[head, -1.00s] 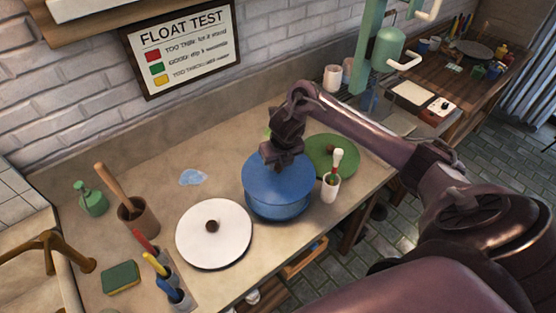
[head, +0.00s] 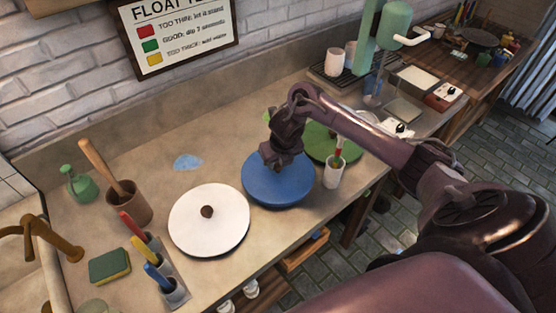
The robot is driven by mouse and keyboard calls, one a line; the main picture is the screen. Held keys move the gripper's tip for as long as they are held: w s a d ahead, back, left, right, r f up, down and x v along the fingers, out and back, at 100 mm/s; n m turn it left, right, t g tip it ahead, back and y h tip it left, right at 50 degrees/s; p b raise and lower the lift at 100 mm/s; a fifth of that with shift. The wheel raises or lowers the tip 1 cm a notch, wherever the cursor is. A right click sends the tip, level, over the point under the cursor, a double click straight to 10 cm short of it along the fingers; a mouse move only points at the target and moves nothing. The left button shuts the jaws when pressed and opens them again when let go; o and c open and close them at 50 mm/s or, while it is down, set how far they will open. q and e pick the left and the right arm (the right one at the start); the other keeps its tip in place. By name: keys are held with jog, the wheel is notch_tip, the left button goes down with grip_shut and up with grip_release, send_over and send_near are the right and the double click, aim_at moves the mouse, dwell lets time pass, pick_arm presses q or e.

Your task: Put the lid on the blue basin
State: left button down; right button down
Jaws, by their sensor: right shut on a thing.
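The blue lid (head: 282,189) is a flat round disc and lies level over the blue basin in the head view. The lid covers the basin from above, and only a thin blue side band shows under its front edge. I cannot tell whether a small gap is left between them. My right gripper (head: 278,166) is over the middle of the lid and shut on its knob, which the fingers hide. My left gripper is out of view.
A white round lid with a dark knob (head: 207,211) is left of the blue lid. A green lid (head: 320,150) is behind right, partly behind my arm. A white cup (head: 334,173) stands close at right. A blue puddle (head: 187,162) and bare counter lie back left.

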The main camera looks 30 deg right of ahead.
jog(key=shift+w+f, duration=0.2)
jog(key=shift+f, duration=0.2)
dwell(0.4)
jog(key=shift+c, duration=2.1)
grip_release()
jog(key=shift+r, duration=0.1)
jog(key=shift+r+p, duration=2.8)
jog(key=shift+r, duration=0.65)
jog(key=shift+s+f, duration=0.15)
